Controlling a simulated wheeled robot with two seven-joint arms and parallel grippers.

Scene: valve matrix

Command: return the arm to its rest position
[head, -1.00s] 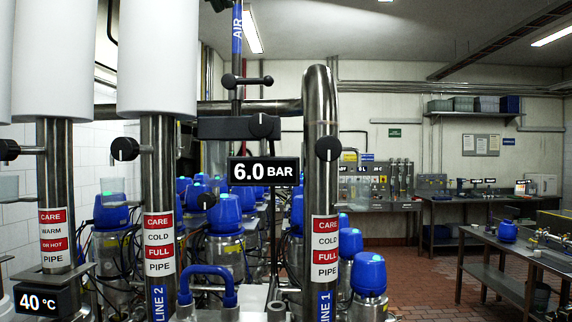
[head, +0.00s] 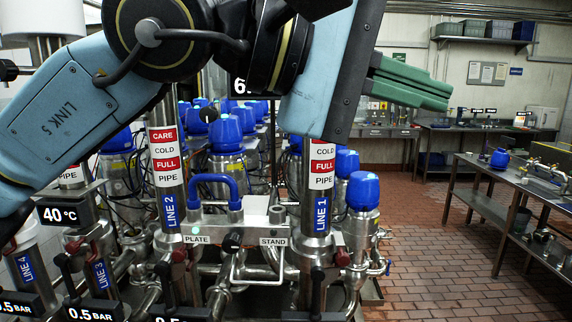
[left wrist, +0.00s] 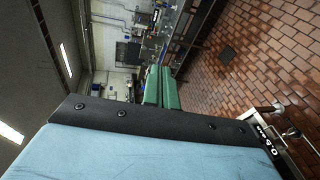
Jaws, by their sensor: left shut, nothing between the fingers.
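My left arm comes in from the left in the head view, raised in front of the pipes. My left gripper (head: 412,84) has green fingers that lie together, shut and empty, pointing right. It is in the air, clear of the pipes. In the left wrist view the green fingers (left wrist: 161,88) also lie side by side with nothing between them. The arm hides the upper parts of the LINE 2 pipe (head: 167,165) and the LINE 1 pipe (head: 321,185), and most of the pressure display. My right gripper is not in view.
Blue-capped valves (head: 362,192) stand behind and beside the pipes. A plate with a blue handle (head: 214,180) sits on the stand between the two lines. A metal bench (head: 515,175) is at the right. The tiled floor (head: 430,240) between is open.

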